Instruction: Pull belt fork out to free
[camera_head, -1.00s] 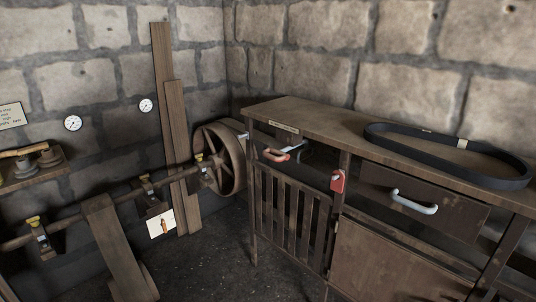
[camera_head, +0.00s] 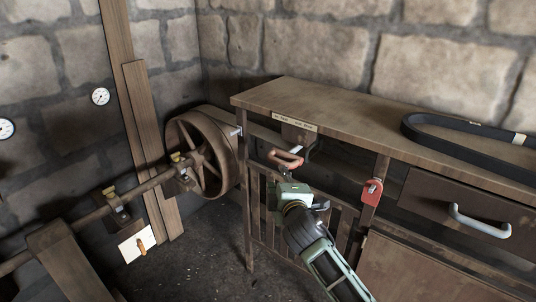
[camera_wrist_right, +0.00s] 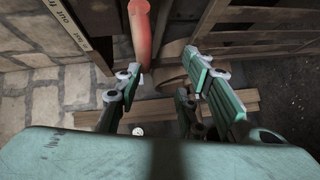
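The belt fork's red-orange handle (camera_head: 286,159) sticks out under the left end of the bench, above the slatted gate. It also shows in the right wrist view (camera_wrist_right: 140,30) as a red bar beyond the fingers. My right gripper (camera_head: 288,183) is just below and in front of the handle in the head view. In the right wrist view its fingers (camera_wrist_right: 165,70) are spread apart with nothing between them. The handle lies ahead of the fingertips, nearer the left finger; whether they touch cannot be told. The fork's inner part is hidden under the bench. My left gripper is not in view.
A spoked pulley wheel (camera_head: 205,155) on a shaft stands left of the bench (camera_head: 340,115). A red padlock (camera_head: 371,192) hangs on the bench post. A black belt (camera_head: 450,128) lies on top. A drawer with a grey handle (camera_head: 478,222) is at right.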

